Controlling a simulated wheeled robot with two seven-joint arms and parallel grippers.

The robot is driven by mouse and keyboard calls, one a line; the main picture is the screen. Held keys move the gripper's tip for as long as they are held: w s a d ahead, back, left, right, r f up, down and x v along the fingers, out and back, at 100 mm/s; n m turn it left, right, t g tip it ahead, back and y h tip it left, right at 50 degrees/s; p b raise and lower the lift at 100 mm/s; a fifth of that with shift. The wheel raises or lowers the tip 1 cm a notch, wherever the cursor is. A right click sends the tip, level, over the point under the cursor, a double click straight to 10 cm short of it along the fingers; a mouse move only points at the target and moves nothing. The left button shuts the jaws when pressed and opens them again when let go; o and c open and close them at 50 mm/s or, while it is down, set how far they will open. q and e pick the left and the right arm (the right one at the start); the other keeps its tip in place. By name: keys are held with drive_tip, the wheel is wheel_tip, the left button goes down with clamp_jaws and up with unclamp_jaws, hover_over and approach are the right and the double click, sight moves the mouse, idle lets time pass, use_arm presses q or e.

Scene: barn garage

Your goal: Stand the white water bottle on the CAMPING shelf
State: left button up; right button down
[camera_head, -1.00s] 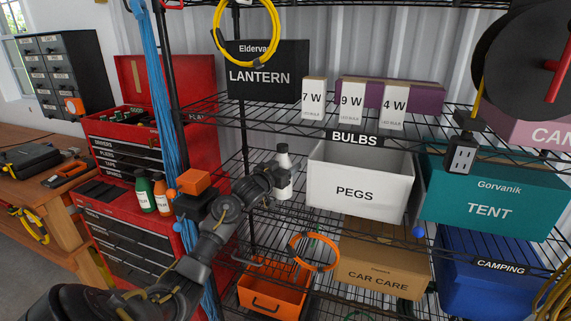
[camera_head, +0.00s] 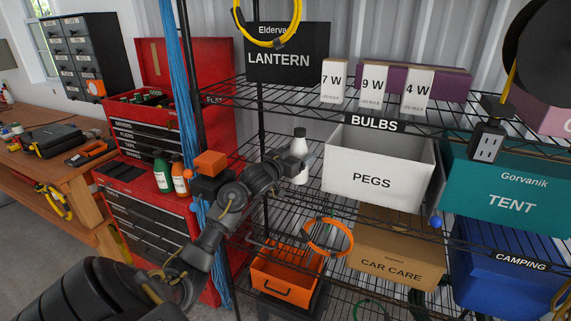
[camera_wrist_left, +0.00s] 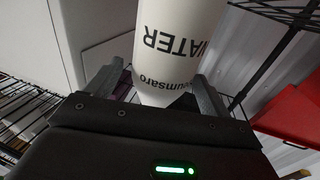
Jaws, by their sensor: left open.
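The white water bottle (camera_head: 299,147) stands upright on the wire shelf labelled CAMPING (camera_head: 520,262), just left of the white PEGS box. In the left wrist view the bottle (camera_wrist_left: 172,45) shows its black WATER lettering upside down. My left gripper (camera_head: 291,165) is at the bottle's near left side. In the left wrist view the open fingers (camera_wrist_left: 160,88) lie on either side of the bottle's near end, with gaps visible beside it. The contact of the bottle's base with the shelf wires is hard to see. My right gripper is not in view.
The PEGS box (camera_head: 375,178) and teal TENT box (camera_head: 508,195) occupy the shelf to the right. The BULBS shelf (camera_head: 376,123) runs above. A black upright post and blue cables (camera_head: 178,90) stand left. An orange ring (camera_head: 328,237) hangs below.

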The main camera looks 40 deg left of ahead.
use_arm(q)
drive_tip(key=s+b, duration=0.1)
drive_tip(key=s, duration=0.7)
drive_tip(key=shift+s+d, duration=0.4)
drive_tip(key=shift+d, duration=0.05)
